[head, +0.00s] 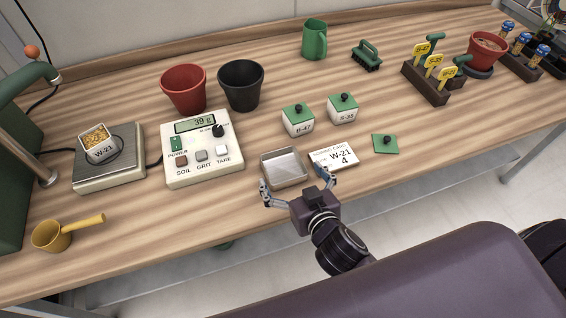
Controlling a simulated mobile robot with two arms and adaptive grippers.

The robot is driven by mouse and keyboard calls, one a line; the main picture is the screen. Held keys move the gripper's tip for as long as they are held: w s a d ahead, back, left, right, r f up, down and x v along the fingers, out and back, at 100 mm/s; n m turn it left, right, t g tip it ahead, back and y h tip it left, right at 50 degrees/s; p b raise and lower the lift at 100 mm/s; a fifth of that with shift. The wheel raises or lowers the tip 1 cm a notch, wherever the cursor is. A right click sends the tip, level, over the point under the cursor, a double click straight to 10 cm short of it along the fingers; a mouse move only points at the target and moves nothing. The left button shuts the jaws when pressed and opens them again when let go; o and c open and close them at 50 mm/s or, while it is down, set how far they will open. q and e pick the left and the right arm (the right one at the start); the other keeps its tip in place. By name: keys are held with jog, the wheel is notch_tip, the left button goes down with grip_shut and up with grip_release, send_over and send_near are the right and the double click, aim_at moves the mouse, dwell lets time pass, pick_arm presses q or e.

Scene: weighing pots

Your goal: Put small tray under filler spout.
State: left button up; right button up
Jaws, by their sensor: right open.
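The small tray (285,181) is a shallow, empty metal tray with a light inside, lying near the front edge of the wooden bench. My right gripper (294,182) is open, with one finger near the tray's front left corner and the other by its right side. I cannot tell if the fingers touch it. At the far left stands a green machine (22,170) with a curved green arm and an orange knob, possibly the filler; its spout is not clear. My left gripper is not in view.
A scale plate (97,184) at left bears a W-21 box (99,145) of yellow grains. The control unit (203,150) reads 39 g. A yellow scoop (55,236) lies front left. Right of the tray are a W-21 card (334,157) and lidded boxes (298,122). Pots (241,88) stand behind.

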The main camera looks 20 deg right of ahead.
aim_at(287, 178)
jog(key=x, duration=0.3)
jog(key=shift+f+p, duration=0.1)
jog(key=shift+p, duration=0.2)
jog(key=shift+x, duration=1.2)
jog(key=shift+w+f, duration=0.25)
jog(key=c, duration=1)
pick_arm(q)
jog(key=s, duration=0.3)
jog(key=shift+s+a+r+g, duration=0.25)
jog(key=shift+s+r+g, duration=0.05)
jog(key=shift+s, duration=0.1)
pick_arm(e)
jog(key=c, duration=0.4)
jog(key=shift+r, duration=0.1)
